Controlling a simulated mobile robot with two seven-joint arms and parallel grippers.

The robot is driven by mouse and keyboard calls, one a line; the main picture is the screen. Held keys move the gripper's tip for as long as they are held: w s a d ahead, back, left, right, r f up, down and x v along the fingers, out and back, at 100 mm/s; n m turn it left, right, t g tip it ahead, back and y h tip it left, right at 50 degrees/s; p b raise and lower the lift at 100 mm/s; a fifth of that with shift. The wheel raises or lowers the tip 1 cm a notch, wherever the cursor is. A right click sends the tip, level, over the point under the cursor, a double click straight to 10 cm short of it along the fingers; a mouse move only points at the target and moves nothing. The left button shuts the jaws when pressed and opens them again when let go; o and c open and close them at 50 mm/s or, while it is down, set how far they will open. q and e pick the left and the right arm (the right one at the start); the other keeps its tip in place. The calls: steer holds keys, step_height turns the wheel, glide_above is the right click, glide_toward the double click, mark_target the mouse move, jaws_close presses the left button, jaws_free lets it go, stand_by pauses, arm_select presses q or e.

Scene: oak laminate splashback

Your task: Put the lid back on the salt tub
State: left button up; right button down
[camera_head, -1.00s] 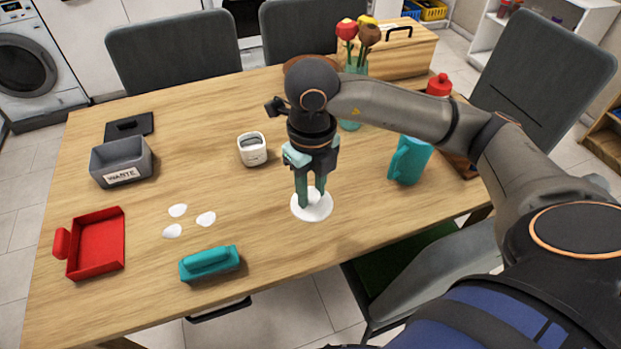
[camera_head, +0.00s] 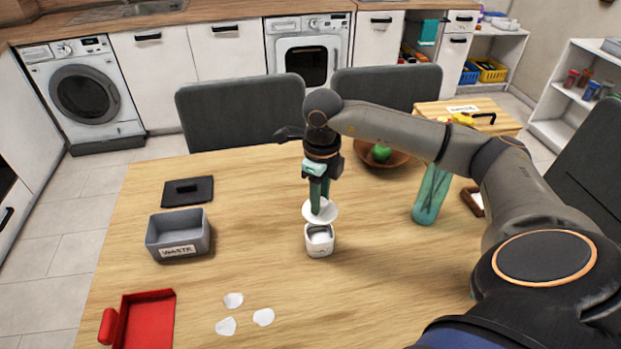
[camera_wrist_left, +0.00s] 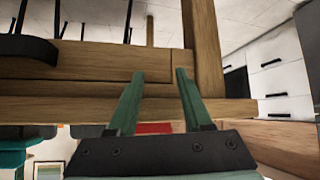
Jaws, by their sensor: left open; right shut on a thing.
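The salt tub (camera_head: 320,246) is a small white rounded pot, standing upright and open on the table, right of its middle. The lid (camera_head: 328,213) is a round white disc. My right gripper (camera_head: 319,207) is shut on the lid and holds it at the tub's far upper edge in the head view, looking tilted. I cannot tell whether the lid touches the tub; the tub's opening still shows in front of it. My left gripper (camera_wrist_left: 160,76) shows only in the left wrist view, open and empty, with wooden beams behind it.
On the wooden table (camera_head: 250,195) are a grey waste bin (camera_head: 178,236), a dark lid (camera_head: 188,190), a red dustpan (camera_head: 146,318) and white scraps (camera_head: 233,300). A teal glass vase (camera_head: 431,195), a bowl (camera_head: 396,160) and a wooden box (camera_head: 495,122) stand at the right.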

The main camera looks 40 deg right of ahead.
mark_target(319, 217)
steer(key=shift+w+d+f, duration=0.1)
steer(key=shift+w+f, duration=0.05)
steer(key=shift+f, duration=0.05)
steer(key=shift+f+b, duration=0.8)
step_height(319, 217, down, 4)
steer(key=b, duration=0.3)
steer(key=shift+f, duration=0.2)
stand_by(0.5)
steer(key=shift+f, duration=0.15)
stand_by(0.3)
steer(key=shift+b, duration=0.3)
stand_by(0.5)
